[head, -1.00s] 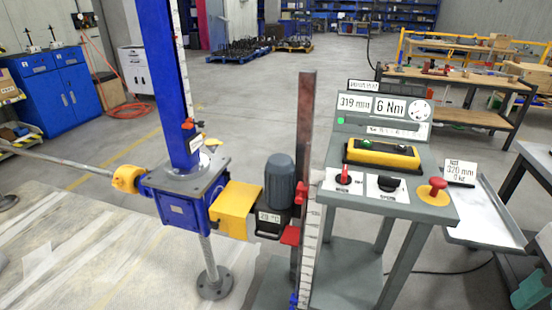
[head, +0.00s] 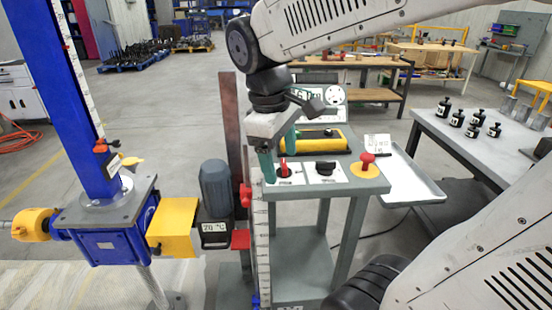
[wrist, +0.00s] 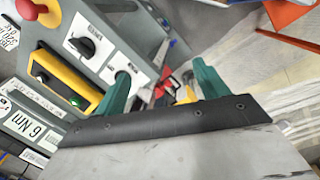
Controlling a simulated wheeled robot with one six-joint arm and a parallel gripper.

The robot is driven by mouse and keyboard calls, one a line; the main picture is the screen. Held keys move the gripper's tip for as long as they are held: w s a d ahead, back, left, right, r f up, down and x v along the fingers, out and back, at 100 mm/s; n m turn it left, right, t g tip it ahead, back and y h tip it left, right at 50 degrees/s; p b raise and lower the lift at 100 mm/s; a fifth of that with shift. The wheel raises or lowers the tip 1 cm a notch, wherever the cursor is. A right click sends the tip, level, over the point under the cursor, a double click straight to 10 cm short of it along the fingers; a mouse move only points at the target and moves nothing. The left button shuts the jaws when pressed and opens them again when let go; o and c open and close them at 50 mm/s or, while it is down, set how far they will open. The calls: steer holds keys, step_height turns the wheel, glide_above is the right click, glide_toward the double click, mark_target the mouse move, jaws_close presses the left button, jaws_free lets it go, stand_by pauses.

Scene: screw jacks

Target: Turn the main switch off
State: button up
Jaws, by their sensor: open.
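The main switch (head: 284,172) is a red handle on a white plate at the left front of the grey control console (head: 345,187). In the head view the handle points up in the picture; its label is too small to read. My gripper (head: 279,155) is open, its two teal fingers over the left part of the console, close to the red handle. I cannot tell whether they touch it. In the wrist view my gripper (wrist: 160,70) shows its fingers apart, with the left finger over the switch's white plate (wrist: 128,66); the red handle is not clearly seen there.
A black knob (head: 325,167) and a red mushroom button (head: 367,160) sit right of the switch. A yellow box (head: 325,145) lies behind. The ruler (head: 260,235), grey motor (head: 216,187) and blue screw jack (head: 110,220) stand left. A tray (head: 413,178) is at right.

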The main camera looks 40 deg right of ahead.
mark_target(284, 164)
steer(key=w+d+f+n+g+h, duration=0.25)
steer(key=w+d+n, duration=0.4)
steer(key=w, duration=0.55)
steer(key=shift+t+y, duration=0.25)
steer(key=shift+y, duration=0.1)
steer(key=x, duration=0.7)
steer(key=shift+d+f, duration=0.25)
steer(key=shift+f, duration=0.1)
steer(key=shift+c, duration=0.3)
steer(key=c, duration=0.9)
